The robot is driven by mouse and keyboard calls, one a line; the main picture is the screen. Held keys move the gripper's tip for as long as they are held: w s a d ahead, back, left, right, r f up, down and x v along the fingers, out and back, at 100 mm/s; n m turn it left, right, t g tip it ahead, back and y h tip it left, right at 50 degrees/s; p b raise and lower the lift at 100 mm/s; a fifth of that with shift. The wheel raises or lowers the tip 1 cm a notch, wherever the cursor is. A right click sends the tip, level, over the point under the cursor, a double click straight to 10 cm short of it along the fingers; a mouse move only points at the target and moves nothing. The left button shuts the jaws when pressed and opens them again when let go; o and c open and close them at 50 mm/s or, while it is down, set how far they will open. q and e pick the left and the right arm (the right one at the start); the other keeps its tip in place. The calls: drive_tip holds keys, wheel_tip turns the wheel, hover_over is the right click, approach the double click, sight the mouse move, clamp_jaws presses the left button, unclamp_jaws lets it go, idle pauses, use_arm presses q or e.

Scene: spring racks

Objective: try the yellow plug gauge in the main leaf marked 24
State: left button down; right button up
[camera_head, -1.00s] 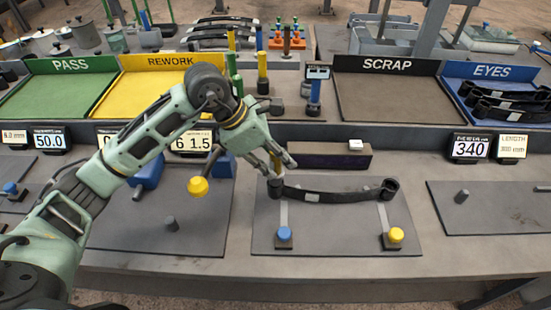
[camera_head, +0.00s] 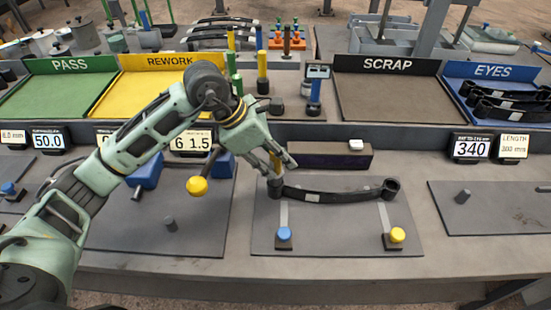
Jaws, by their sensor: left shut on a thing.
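My left gripper (camera_head: 281,163) is shut on the yellow plug gauge (camera_head: 276,165), which stands upright over the left eye of a dark leaf (camera_head: 345,197). The gauge's lower end meets that eye. I cannot tell how far it is inside, because the fingers hide part of it. The leaf lies across a grey plate (camera_head: 340,229), with rolled eyes at both ends. A small pale tag sits on it, its number too small to read. My right gripper is not in view.
A blue knob (camera_head: 284,233) and a yellow knob (camera_head: 397,235) stand on the plate's front. A dark purple block (camera_head: 320,160) lies behind the leaf. PASS (camera_head: 55,85), REWORK (camera_head: 125,85), SCRAP (camera_head: 390,95) and EYES (camera_head: 520,110) trays line the back. The right plate (camera_head: 500,215) is mostly clear.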

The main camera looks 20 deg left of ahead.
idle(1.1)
use_arm(q)
drive_tip(key=shift+f+b, duration=0.15)
drive_tip(key=shift+b, duration=0.35)
idle(0.7)
drive_tip(key=shift+r+p, duration=0.9)
drive_tip(key=shift+r, duration=0.65)
drive_tip(key=shift+r+p, duration=1.05)
drive_tip(key=shift+r, duration=0.95)
